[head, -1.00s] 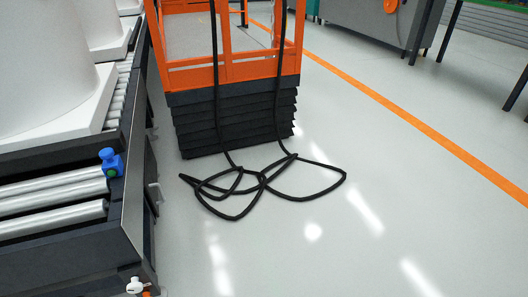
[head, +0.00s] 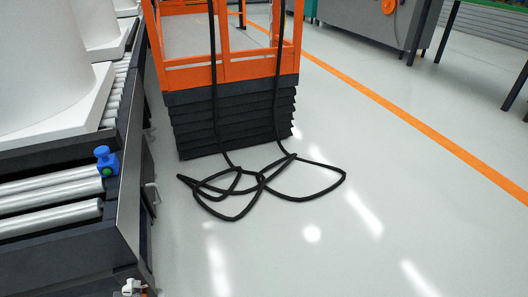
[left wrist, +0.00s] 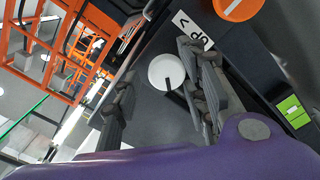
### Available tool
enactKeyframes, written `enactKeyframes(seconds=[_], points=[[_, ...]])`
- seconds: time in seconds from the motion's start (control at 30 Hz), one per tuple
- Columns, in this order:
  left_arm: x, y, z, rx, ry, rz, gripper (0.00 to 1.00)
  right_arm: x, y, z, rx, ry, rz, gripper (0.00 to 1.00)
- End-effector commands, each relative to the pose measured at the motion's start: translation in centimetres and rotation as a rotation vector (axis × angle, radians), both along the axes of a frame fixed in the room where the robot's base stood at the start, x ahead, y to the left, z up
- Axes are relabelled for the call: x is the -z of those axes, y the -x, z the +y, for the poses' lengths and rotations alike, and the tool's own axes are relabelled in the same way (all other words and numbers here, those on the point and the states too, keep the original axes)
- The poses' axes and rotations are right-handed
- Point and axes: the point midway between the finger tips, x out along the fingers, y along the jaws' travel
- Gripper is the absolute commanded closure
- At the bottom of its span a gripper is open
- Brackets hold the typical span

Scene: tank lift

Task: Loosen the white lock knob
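The white lock knob (left wrist: 167,72) is a round disc with a dark bar mark, on a dark panel in the left wrist view. My left gripper (left wrist: 160,98) is open, with one dark finger to the left of the knob and the other to its right. The knob shows in the gap between them; I cannot tell any contact. In the head view a small white part (head: 131,288), likely this knob, is at the bottom edge on the conveyor's end, partly cut off. No gripper can be made out in the head view.
An orange disc (left wrist: 237,8), a white label (left wrist: 192,30) and a green label (left wrist: 292,108) are near the knob. A roller conveyor (head: 122,205) with a blue fitting (head: 106,160) stands at left. An orange lift (head: 230,68) and a loose black cable (head: 236,217) are behind; floor right is clear.

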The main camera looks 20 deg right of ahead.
Motion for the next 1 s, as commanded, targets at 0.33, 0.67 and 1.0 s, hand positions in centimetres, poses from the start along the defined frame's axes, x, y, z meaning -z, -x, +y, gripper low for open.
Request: enactKeyframes(seconds=[0.33, 0.67, 1.0], points=[[-0.1, 0.0, -0.1, 0.000, 0.000, -0.002, 0.99, 0.0, -0.3, 0.0, -0.002, 0.000, -0.006, 0.60], [-0.2, 0.0, -0.4, 0.003, -0.152, -0.011, 0.99, -1.3, 0.2, -0.1, -0.001, 0.001, -0.005, 0.60], [-0.2, 0.0, -0.5, 0.005, -0.155, -0.013, 0.62, -1.1, 0.6, -0.1, -0.001, 0.002, 0.003, 0.60]])
